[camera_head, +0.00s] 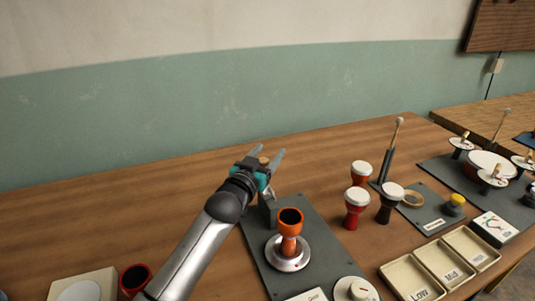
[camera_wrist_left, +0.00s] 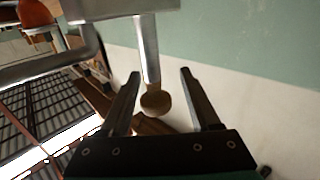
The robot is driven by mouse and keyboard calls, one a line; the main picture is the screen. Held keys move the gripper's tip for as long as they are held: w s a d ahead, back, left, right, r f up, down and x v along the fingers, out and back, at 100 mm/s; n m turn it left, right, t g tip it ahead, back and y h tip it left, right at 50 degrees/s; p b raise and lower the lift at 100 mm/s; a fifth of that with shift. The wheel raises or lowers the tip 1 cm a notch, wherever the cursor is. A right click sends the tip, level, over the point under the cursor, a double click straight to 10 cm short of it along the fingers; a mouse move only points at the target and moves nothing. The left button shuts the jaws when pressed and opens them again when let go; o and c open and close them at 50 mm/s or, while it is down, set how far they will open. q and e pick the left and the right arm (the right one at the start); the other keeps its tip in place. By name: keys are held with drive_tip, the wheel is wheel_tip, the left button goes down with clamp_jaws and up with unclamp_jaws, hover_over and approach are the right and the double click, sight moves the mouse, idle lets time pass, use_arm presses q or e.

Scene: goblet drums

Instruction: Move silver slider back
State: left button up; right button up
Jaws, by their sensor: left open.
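My left gripper (camera_head: 267,153) is open above the back end of a dark grey base plate (camera_head: 322,249). A silver rod (camera_wrist_left: 147,50) with a round tan knob (camera_wrist_left: 155,103) reaches between its two fingers in the left wrist view. The fingers stand apart on either side, with a visible gap to the knob. The knob (camera_head: 264,161) also shows small between the fingers in the head view. A grey upright block (camera_head: 267,213) stands below the gripper, partly hidden by it. I cannot make out the rest of the slider. My right gripper is not in view.
An orange goblet (camera_head: 289,232) stands on a round silver holder (camera_head: 288,262) on the plate, just in front of the block. Several small drums (camera_head: 357,199) and an upright stick (camera_head: 390,150) are to the right. Labelled trays (camera_head: 443,270) lie front right. The back left table is clear.

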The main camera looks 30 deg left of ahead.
use_arm(q)
drive_tip(key=s+p, duration=0.3)
drive_tip(key=s, duration=1.2)
drive_tip(key=shift+d, duration=0.45)
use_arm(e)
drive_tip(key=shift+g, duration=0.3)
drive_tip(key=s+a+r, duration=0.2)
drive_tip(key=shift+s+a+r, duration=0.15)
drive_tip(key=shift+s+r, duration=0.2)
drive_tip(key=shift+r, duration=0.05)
use_arm(q)
drive_tip(key=shift+s, duration=0.1)
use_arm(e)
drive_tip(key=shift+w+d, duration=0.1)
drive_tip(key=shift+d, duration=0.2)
